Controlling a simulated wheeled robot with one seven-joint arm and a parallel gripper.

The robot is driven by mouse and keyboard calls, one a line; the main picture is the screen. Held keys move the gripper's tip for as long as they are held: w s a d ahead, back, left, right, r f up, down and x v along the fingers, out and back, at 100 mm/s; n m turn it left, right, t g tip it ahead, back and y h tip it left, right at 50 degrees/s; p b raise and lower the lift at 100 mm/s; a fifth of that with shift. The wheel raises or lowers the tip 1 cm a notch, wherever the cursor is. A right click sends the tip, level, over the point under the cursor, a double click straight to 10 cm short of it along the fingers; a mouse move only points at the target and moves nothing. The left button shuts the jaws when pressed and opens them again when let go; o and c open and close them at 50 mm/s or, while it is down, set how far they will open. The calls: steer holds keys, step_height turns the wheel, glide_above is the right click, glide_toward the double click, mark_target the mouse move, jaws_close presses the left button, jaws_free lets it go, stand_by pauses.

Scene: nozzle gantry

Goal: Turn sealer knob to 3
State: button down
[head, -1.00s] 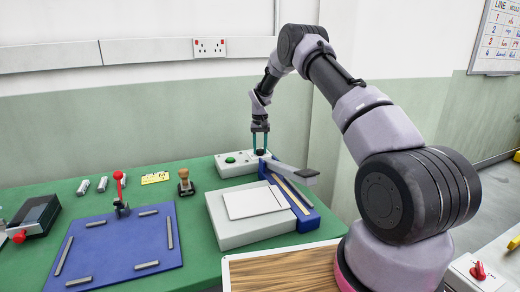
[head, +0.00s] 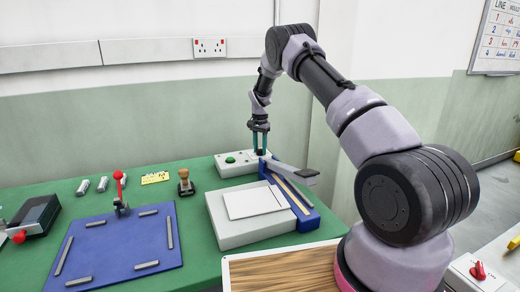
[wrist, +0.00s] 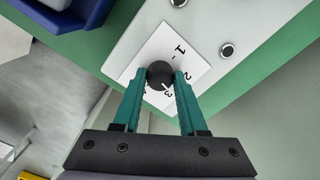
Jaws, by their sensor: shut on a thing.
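The sealer knob (wrist: 160,74) is a round black knob on a white dial plate (wrist: 150,50) with printed numbers. The 1, 2 and 3 can be made out; another mark is partly hidden by a finger. A small pale mark at the knob's lower edge seems to face the 3, but it is too small to be sure. My gripper (wrist: 160,78) is shut on the knob, with one teal finger on each side. In the head view my gripper (head: 260,153) points down at the sealer's white control box (head: 225,170), and its fingers hide the knob.
The sealer's grey arm (head: 290,170) stands out to the right of the fingers, above its blue base (head: 308,222). A grey platform (head: 225,232) lies in front. A wooden stamp (head: 185,183) and a blue board (head: 120,255) are to the left.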

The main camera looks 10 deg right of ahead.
mark_target(260, 150)
steer(key=shift+m, duration=1.9)
steer(key=shift+c, duration=2.3)
jaws_free()
steer(key=shift+r, duration=0.15)
step_height(260, 150, up, 11)
steer(key=shift+f, duration=0.2)
